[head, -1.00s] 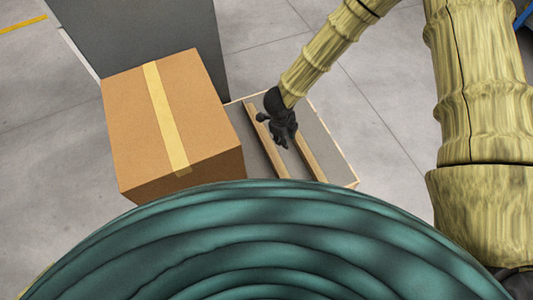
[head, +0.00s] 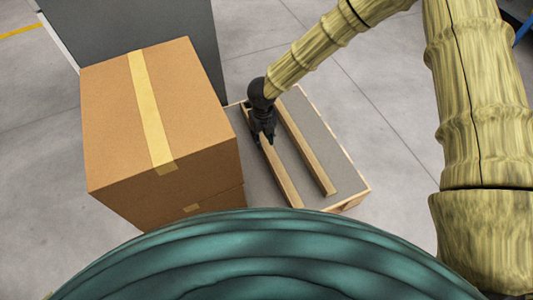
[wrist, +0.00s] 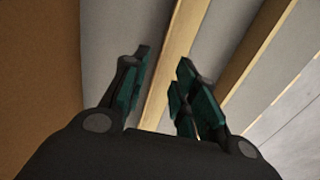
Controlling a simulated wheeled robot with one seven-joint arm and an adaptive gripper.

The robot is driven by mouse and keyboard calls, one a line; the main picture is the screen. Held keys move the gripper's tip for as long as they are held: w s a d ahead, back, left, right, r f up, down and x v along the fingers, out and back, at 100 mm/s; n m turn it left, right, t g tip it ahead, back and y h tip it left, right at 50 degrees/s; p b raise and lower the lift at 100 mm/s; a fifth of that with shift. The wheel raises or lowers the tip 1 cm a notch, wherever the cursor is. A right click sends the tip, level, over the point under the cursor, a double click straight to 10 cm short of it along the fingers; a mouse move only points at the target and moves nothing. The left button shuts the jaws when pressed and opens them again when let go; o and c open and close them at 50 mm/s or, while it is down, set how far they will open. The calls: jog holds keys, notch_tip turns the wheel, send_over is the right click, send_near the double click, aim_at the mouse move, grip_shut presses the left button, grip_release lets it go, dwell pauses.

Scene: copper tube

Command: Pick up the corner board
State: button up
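Two long tan strips, which look like corner boards, lie roughly parallel on a low grey-topped platform (head: 338,158). The left corner board (head: 284,180) is beside the cardboard box, and the right corner board (head: 313,160) lies to its right. My gripper (head: 266,141) is over the left board's far part and hides some of it. In the wrist view my gripper (wrist: 165,58) is open, with the left board (wrist: 180,38) running between its fingers. The right board (wrist: 250,55) is outside the fingers. I cannot tell whether the fingers touch the board.
A taped cardboard box (head: 200,110) stands close on the left of the boards; its brown side (wrist: 38,75) fills the wrist view's left edge. A grey panel (head: 150,20) stands behind it. Open concrete floor (head: 400,150) lies right of the platform.

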aim_at(263, 154)
jog(key=shift+w+f+b, duration=0.1)
jog(key=shift+f+b, duration=2.2)
jog(key=shift+f, duration=1.65)
grip_shut()
